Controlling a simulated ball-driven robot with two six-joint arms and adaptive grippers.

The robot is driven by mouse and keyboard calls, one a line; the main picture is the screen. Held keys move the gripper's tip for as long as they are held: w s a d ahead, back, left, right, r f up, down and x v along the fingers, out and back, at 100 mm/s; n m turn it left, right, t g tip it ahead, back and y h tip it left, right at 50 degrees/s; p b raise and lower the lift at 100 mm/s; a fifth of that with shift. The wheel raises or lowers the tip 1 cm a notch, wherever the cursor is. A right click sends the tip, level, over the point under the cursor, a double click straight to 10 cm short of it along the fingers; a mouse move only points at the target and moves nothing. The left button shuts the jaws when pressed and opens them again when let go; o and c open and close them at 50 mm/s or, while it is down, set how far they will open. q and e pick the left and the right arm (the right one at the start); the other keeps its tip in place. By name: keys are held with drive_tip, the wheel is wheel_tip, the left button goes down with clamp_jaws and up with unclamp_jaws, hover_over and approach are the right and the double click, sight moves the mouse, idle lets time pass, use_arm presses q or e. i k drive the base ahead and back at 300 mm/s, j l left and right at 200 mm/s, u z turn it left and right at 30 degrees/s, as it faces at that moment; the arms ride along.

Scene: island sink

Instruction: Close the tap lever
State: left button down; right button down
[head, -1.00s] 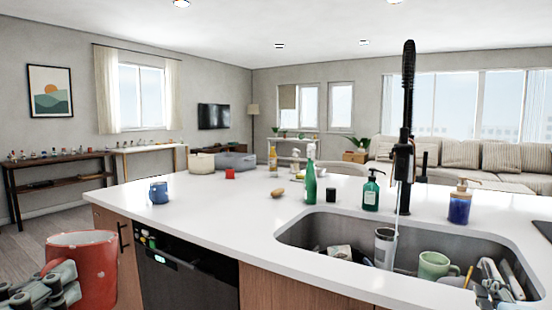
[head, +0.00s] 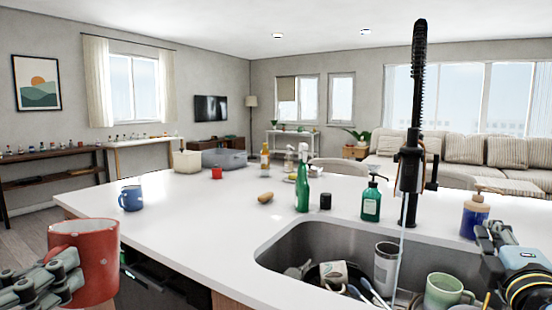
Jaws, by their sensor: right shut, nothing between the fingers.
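The black tap (head: 411,170) stands behind the sink, with a tall coiled spout. A thin stream of water (head: 402,250) runs from it into the sink. A dark upright piece at its right side looks like the tap lever (head: 432,172). My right gripper (head: 489,236) is at the lower right, above the sink's right side. It is shut and empty, apart from the lever and in front of it to the right. My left gripper (head: 62,272) is at the lower left, shut on a red mug (head: 92,258) held off the counter.
The sink (head: 300,245) holds a tumbler (head: 385,268), a green mug (head: 442,291) and other dishes. A green soap dispenser (head: 371,203) is left of the tap. A blue dispenser (head: 474,215) is close behind my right gripper. The left counter is mostly clear.

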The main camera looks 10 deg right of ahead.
sight(433, 185)
drive_tip(key=i+l, duration=0.65)
drive_tip(key=i, duration=0.15)
